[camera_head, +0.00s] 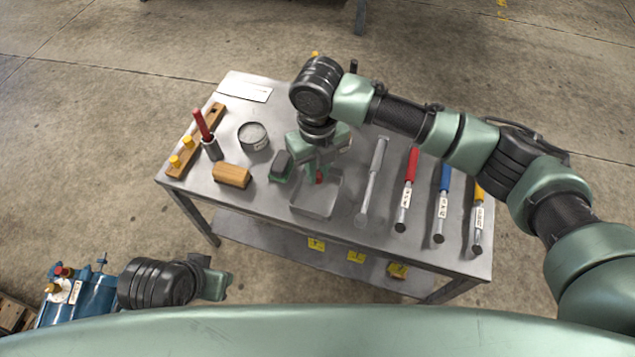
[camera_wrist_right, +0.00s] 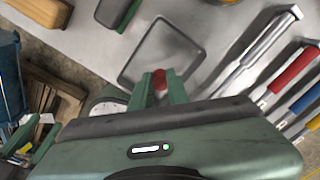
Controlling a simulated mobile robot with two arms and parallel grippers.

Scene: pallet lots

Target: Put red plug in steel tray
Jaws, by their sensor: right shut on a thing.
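The red plug (camera_head: 319,178) is between the fingers of my right gripper (camera_head: 318,174), which is shut on it. It also shows as a red end between the green fingers in the right wrist view (camera_wrist_right: 160,77). The steel tray (camera_head: 313,211) is a shallow square tray near the table's front middle. The plug is over the tray's back part; I cannot tell how high above its floor. The tray looks empty in the wrist view (camera_wrist_right: 136,52). My left gripper (camera_head: 217,284) is off the table at lower left, and its fingers are not clear.
On the table (camera_head: 250,197), a wooden rack (camera_head: 182,158), a round tin (camera_head: 253,136), a wooden block (camera_head: 232,175) and a green-and-black block (camera_head: 281,166) lie left of the tray. A steel tool (camera_head: 373,182) and red, blue and yellow-handled tools lie right.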

